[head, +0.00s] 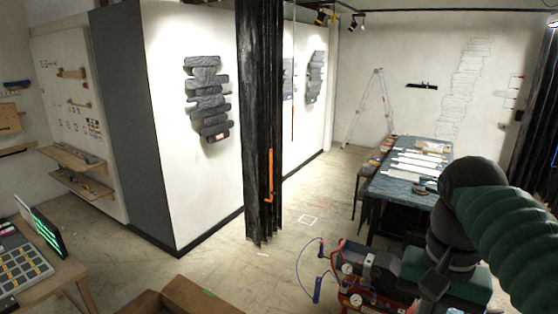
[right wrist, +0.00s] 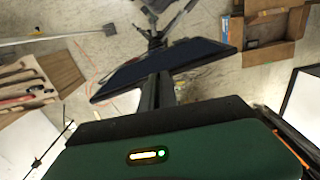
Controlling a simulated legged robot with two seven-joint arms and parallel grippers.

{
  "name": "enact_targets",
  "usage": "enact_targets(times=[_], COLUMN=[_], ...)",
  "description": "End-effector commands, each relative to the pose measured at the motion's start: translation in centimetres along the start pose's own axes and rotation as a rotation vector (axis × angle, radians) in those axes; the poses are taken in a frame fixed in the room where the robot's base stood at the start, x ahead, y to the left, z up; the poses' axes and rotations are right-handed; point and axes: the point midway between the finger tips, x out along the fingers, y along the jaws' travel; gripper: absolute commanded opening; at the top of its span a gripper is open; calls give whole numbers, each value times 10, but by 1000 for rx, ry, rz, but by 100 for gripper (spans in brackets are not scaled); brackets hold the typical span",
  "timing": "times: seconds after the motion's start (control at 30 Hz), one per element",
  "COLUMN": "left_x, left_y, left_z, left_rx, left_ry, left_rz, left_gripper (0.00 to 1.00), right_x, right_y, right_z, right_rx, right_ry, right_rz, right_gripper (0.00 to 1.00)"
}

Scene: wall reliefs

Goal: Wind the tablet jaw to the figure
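I cannot pick out a tablet jaw or the figure for certain. In the right wrist view a flat dark panel (right wrist: 205,56) lies across a dark upright with splayed legs behind it; I cannot tell whether it is the tablet. In the head view my right arm comes in from the right, with a green ribbed sleeve and dark joints, and its fingertips are not clear. My left gripper is not in view.
Dark stacked reliefs (head: 208,98) hang on a white partition. A work table (head: 400,184) and a stepladder (head: 369,108) stand behind. A screen (head: 42,230) and keypad (head: 20,268) sit at left. Red machinery (head: 352,284) is below. Mid-floor (head: 245,262) is mostly clear.

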Motion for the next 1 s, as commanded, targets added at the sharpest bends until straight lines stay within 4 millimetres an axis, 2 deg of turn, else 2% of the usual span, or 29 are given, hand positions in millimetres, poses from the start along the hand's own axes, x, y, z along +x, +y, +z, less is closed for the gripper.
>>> enact_targets(times=[0.23, 0.5, 0.9, 1.0], left_x=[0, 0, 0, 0], left_y=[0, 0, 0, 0], left_z=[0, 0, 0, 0], left_rx=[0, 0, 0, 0], left_ry=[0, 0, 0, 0], left_rz=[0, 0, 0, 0], left_gripper=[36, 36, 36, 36], right_x=[0, -2, -55, -61], right_y=[0, -3, -4, -4], right_z=[-2, 5, 6, 7], right_rx=[1, 1, 0, 0], right_ry=[7, 5, 5, 3], right_rz=[-2, -2, -2, -1], right_gripper=[0, 0, 0, 0])
